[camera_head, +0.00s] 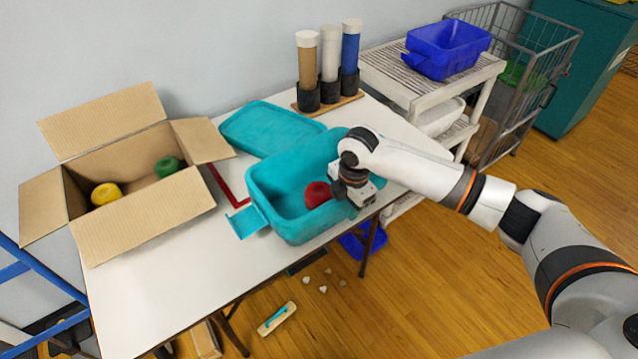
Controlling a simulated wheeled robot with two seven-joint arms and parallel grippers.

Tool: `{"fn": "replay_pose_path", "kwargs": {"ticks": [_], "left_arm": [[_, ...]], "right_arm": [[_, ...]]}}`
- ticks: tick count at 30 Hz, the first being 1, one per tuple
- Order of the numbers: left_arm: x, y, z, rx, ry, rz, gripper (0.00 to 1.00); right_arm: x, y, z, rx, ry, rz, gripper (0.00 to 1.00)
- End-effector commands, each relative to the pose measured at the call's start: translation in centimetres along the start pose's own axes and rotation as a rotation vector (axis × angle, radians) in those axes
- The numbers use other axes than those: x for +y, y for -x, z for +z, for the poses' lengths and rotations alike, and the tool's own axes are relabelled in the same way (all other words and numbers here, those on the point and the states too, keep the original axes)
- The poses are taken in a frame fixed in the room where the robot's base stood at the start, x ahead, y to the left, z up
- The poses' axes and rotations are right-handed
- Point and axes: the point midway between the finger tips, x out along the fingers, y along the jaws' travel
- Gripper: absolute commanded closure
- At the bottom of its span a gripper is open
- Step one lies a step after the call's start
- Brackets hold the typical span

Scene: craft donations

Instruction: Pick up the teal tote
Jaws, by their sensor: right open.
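The teal tote (268,188) stands upright and open on the white table, near its front right. A red ball of yarn or similar round thing (317,194) lies inside it. A teal lid (262,128) lies on the table behind the tote. My right gripper (358,200) is at the tote's right end, over or against the rim, and is open. The arm and gripper hide that end, so I cannot tell whether the fingers straddle the wall. My left gripper is not in view.
An open cardboard box (150,221) with a yellow ball (105,193) and a green ball (167,166) stands at the left. Tall tubes (329,62) stand at the back. A shelf cart (392,76) holding a blue bin (447,50) is at the right. The front left tabletop (165,283) is clear.

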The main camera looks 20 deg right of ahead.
Motion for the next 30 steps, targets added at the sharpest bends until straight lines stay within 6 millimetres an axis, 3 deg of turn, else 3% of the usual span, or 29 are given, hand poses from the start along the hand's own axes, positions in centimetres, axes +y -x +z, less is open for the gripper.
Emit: {"fn": "replay_pose_path", "kwargs": {"ticks": [9,17,30], "left_arm": [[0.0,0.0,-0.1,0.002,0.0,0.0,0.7],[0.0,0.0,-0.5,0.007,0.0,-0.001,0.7],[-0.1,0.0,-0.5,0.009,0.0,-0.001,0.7]], "right_arm": [[0.0,-0.6,0.0,0.0,0.0,-0.001,0.58],[0.0,-0.6,0.0,0.0,0.0,-0.001,1.0],[-0.2,0.5,0.0,0.0,-0.001,-0.006,1.0]]}}
